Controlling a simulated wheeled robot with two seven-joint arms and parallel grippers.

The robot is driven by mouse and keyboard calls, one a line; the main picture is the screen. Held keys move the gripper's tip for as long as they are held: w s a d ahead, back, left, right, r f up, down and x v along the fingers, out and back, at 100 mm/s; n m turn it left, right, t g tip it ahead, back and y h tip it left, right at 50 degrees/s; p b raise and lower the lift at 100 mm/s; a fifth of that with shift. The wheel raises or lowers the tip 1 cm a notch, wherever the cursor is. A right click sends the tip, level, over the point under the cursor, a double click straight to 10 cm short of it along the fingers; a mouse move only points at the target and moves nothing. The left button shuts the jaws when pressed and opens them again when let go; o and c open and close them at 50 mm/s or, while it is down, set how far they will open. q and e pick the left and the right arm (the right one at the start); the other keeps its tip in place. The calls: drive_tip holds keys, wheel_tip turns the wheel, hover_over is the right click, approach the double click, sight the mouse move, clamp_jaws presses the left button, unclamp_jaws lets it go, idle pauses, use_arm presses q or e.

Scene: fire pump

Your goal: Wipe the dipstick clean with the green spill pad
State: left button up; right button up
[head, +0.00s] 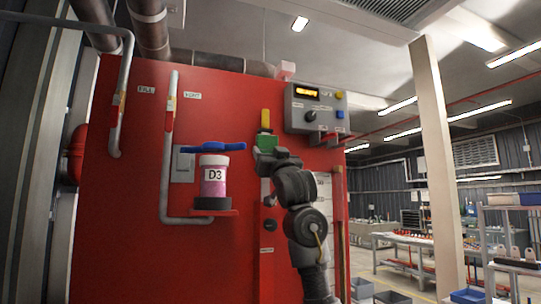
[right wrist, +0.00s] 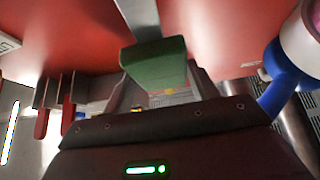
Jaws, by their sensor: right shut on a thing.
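My right gripper (head: 266,150) is raised in front of the red cabinet and shut on the green spill pad (head: 267,142). In the right wrist view the pad (right wrist: 154,62) is a green block between the fingers. A yellow upright grip (head: 265,119), which looks like the dipstick's handle, stands just above the pad in the head view. The rest of the dipstick is not clearly visible, and I cannot tell whether the pad touches it. My left gripper is not in view.
A pink jar marked D3 (head: 214,177) stands on a red shelf left of my gripper, below a blue lever (head: 216,147). A grey control box (head: 316,108) is at the upper right. A beige post (head: 436,150) and workbenches are farther right.

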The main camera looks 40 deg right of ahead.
drive_tip(key=shift+f, duration=0.1)
drive_tip(key=shift+s+a+f+b, duration=0.1)
drive_tip(key=shift+s+a+b, duration=0.05)
drive_tip(key=shift+s+b, duration=0.3)
drive_tip(key=shift+s+a, duration=0.1)
drive_tip(key=shift+s, duration=0.15)
wheel_tip(320, 180, down, 7)
drive_tip(key=b, duration=0.6)
drive_tip(key=shift+f, duration=0.2)
drive_tip(key=shift+r, duration=0.1)
drive_tip(key=shift+w+d+p, duration=0.3)
drive_tip(key=shift+w+p, duration=0.15)
drive_tip(key=shift+w, duration=0.3)
idle(0.9)
drive_tip(key=shift+r, duration=0.1)
